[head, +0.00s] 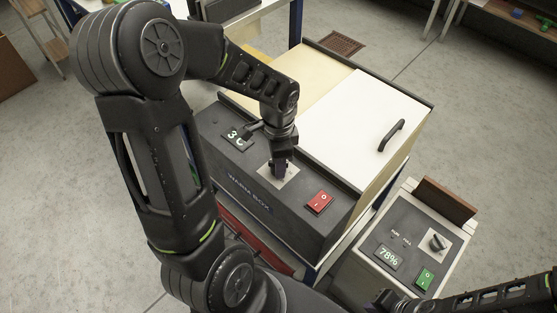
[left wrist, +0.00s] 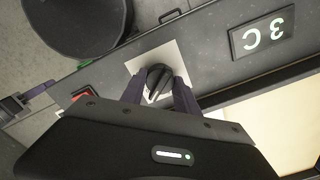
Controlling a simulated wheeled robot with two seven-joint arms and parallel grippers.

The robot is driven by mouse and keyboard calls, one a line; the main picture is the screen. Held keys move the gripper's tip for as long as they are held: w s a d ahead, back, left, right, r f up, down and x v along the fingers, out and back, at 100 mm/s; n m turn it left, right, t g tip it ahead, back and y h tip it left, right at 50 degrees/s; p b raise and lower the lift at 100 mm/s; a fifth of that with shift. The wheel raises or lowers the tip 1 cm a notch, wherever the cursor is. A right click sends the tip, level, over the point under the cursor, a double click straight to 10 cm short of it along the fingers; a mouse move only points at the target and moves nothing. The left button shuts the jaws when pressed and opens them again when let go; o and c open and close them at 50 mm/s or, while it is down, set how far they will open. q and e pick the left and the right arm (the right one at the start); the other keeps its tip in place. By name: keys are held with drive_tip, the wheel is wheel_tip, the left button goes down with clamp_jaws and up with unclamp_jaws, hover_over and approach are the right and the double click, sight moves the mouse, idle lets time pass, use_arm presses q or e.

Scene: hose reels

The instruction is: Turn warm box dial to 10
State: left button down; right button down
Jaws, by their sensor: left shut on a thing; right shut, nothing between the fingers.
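The warm box (head: 250,190) is a dark-fronted box with a white lid, in the middle of the head view. Its display (head: 237,136) reads 3 C, and the display (left wrist: 262,33) shows upside down in the left wrist view. The dial (left wrist: 157,82) is a black knob with a white pointer line on a pale square plate (left wrist: 172,62). My left gripper (head: 281,168) is shut on the dial from above, with a finger on each side of it. In the head view the gripper hides most of the dial. My right gripper (head: 385,299) is at the lower right, shut and empty.
A red rocker switch (head: 319,202) sits right of the dial. The lid has a black handle (head: 391,135). A second unit (head: 400,250) at the right has a knob (head: 437,242), a display reading 78% and a green switch (head: 424,279).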

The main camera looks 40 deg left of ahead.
use_arm(q)
drive_tip(key=shift+m, duration=0.7)
drive_tip(key=c, duration=0.9)
unclamp_jaws()
drive_tip(key=shift+r, duration=0.15)
wheel_tip(320, 180, up, 8)
drive_tip(key=shift+f, duration=0.2)
